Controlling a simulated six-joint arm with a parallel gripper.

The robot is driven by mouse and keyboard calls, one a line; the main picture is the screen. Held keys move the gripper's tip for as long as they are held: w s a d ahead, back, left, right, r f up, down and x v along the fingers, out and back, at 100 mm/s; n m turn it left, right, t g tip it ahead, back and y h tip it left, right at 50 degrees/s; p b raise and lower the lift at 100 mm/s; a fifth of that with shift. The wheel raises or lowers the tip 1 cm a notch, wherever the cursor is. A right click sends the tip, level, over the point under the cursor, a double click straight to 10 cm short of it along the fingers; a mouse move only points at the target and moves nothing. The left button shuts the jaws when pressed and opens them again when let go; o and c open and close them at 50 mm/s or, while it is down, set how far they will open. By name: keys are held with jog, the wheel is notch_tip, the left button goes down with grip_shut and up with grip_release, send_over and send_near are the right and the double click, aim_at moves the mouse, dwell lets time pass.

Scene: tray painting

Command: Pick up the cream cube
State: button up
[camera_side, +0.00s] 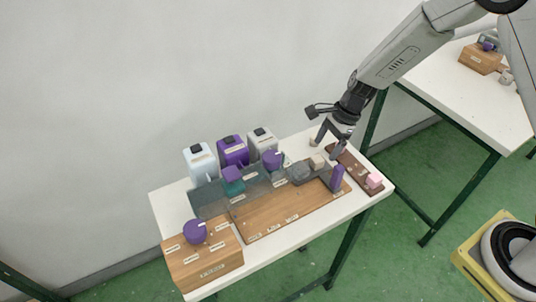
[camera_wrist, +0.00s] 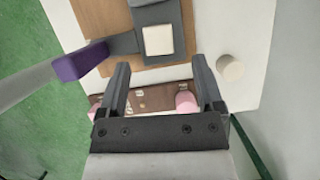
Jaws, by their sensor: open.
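The cream cube (camera_side: 317,161) sits at the right end of the grey part of the tray in the side view. In the wrist view the cream cube (camera_wrist: 158,40) shows its pale top face against a dark grey surface, just beyond my fingertips. My gripper (camera_wrist: 160,66) is open, and nothing is between its fingers. In the side view my gripper (camera_side: 328,148) points down above the right end of the table, close to the cube and apart from it.
A cream cylinder (camera_wrist: 230,67) stands right of my fingers in the wrist view. Several bottles (camera_side: 233,151) line the table's back. A wooden box (camera_side: 205,262) is front left.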

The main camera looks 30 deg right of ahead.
aim_at(320, 157)
jog(key=shift+x, duration=2.25)
jog(key=shift+s, duration=0.1)
grip_shut()
